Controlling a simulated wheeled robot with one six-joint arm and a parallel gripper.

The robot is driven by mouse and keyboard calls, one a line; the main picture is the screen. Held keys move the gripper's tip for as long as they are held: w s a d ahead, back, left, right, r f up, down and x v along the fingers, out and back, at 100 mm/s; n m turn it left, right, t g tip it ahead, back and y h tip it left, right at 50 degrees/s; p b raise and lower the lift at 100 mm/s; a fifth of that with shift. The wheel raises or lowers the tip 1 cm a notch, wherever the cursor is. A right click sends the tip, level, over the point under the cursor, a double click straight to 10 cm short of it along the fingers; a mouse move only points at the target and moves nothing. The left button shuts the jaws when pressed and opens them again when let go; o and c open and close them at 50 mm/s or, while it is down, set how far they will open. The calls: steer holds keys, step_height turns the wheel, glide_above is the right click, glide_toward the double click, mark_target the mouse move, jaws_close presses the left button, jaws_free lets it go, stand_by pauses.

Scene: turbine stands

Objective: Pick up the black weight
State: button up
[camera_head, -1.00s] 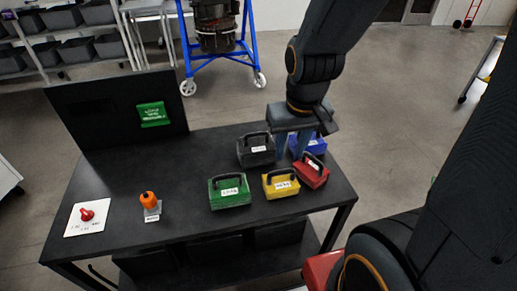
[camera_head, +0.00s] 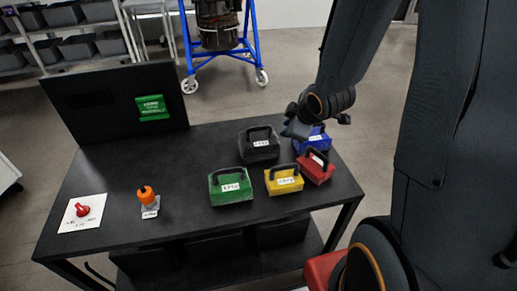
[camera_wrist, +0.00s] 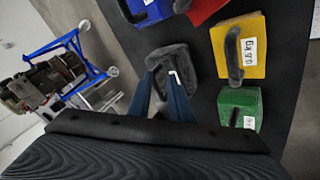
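The black weight (camera_head: 259,149) stands upright on the dark table, at the back of the group of weights, with a looped handle and white label. In the wrist view the black weight (camera_wrist: 172,62) lies straight ahead of my fingertips. My gripper (camera_wrist: 163,75) is open, with its two blue-grey fingers apart and a gap between the tips. The fingers partly cover the weight's near side; I cannot tell whether they touch it. In the head view my gripper (camera_head: 291,124) is just right of the black weight, overlapping the blue weight.
Close by stand the blue weight (camera_head: 316,140), red weight (camera_head: 317,172), yellow weight (camera_head: 283,184) and green weight (camera_head: 230,190). An orange object (camera_head: 147,196) and a red knob (camera_head: 82,210) are at left.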

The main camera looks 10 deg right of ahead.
mark_target(261, 127)
steer(key=shift+w+a+f+n+t+y+p, duration=0.2)
steer(key=shift+w+a+f+n+t+y, duration=0.4)
steer(key=shift+w+a+f+n, duration=0.75)
steer(key=shift+w+a+f+n+t+y+p, duration=0.25)
steer(key=shift+w+a+f+n+y, duration=0.65)
steer(key=shift+w+n, duration=0.8)
steer(key=shift+w+a+f+n+t+y+p, duration=0.15)
steer(key=shift+w+a+f+n+t+y, duration=0.4)
steer(key=shift+w+a+f+n, duration=0.95)
steer(key=shift+w+d+r+m, duration=0.25)
steer(key=shift+w+d+m, duration=0.15)
steer(key=shift+d, duration=0.2)
jaws_close()
steer(key=shift+w+r, duration=0.1)
steer(key=shift+r, duration=0.05)
